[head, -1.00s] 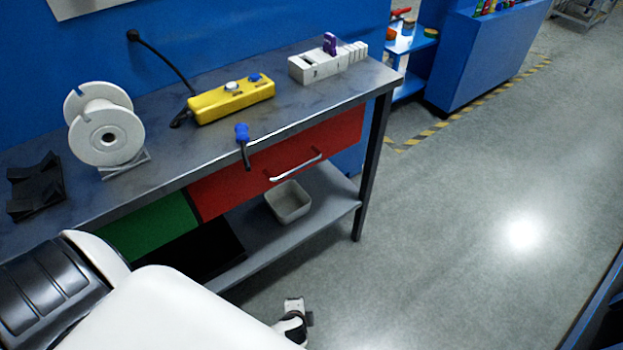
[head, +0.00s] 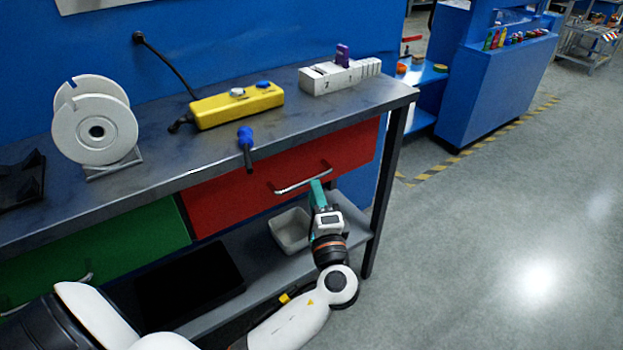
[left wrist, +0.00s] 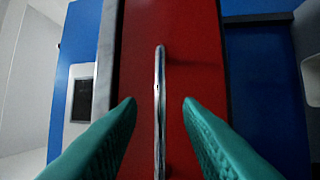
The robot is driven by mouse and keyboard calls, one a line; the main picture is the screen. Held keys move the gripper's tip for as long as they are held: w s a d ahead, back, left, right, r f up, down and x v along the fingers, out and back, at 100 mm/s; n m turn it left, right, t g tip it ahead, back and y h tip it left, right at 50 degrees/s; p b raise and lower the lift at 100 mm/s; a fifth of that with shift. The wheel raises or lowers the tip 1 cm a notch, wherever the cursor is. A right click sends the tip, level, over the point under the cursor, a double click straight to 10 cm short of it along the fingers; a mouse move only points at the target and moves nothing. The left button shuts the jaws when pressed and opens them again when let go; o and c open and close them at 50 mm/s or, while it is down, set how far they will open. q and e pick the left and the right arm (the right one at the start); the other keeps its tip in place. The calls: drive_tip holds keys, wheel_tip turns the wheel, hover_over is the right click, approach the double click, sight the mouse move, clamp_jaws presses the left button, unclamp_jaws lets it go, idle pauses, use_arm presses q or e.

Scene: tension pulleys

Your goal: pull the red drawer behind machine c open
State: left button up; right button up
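The red drawer (head: 235,198) sits under the workbench top, and its front looks flush with the bench. Its silver bar handle (head: 303,181) runs across the front. My left gripper (head: 317,186) is in front of the drawer near the right part of the handle. In the left wrist view the handle (left wrist: 160,100) lies between my two teal fingers (left wrist: 160,104), with a gap on both sides. The fingers are apart and empty; I cannot tell how far ahead the handle is. The red front (left wrist: 195,65) fills the middle of that view. My right gripper is not in view.
A green drawer (head: 100,240) is left of the red one. A grey bin (head: 290,231) stands on the lower shelf, below my gripper. A screwdriver (head: 246,148), yellow control box (head: 237,104) and white spool (head: 95,125) are on the bench. Floor to the right is clear.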

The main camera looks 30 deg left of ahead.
use_arm(q)
drive_tip(key=x, duration=0.5)
drive_tip(key=shift+f, duration=0.1)
clamp_jaws()
